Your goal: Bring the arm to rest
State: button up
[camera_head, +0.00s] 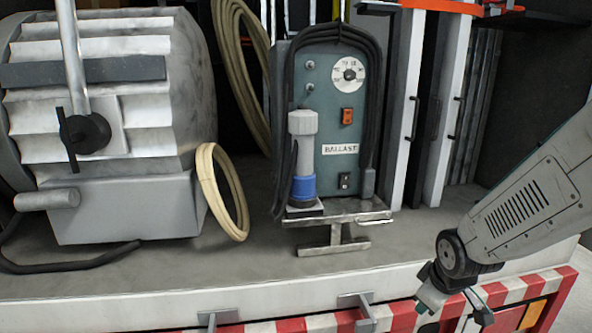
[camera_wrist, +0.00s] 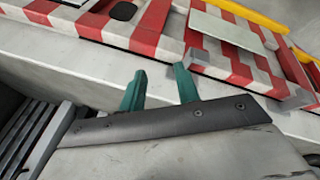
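My arm (camera_head: 525,205) reaches in from the right edge of the head view, slanting down to the left. My gripper (camera_head: 455,308) hangs at its end, low in front of the red-and-white striped edge of the truck bed. In the wrist view my gripper (camera_wrist: 160,90) shows two green fingertips standing apart with nothing between them. Behind them are the pale ledge and the striped panels.
The truck bed (camera_head: 270,265) carries a big grey lamp (camera_head: 120,120), a tan cable coil (camera_head: 222,190), and a teal ballast box (camera_head: 330,120) with a grey-and-blue connector (camera_head: 303,155) before it. White uprights (camera_head: 400,110) stand right. Metal brackets (camera_head: 357,308) jut from the front edge.

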jog(key=s+a+r+m+g, duration=0.1)
jog(key=s+r+m, duration=0.2)
jog(key=s+r, duration=0.5)
jog(key=s+a+r+m+g, duration=0.1)
jog(key=s+r+m, duration=0.3)
jog(key=s+r, duration=0.4)
jog(key=s+g, duration=0.1)
jog(key=s, duration=0.5)
jog(key=shift+r, duration=0.15)
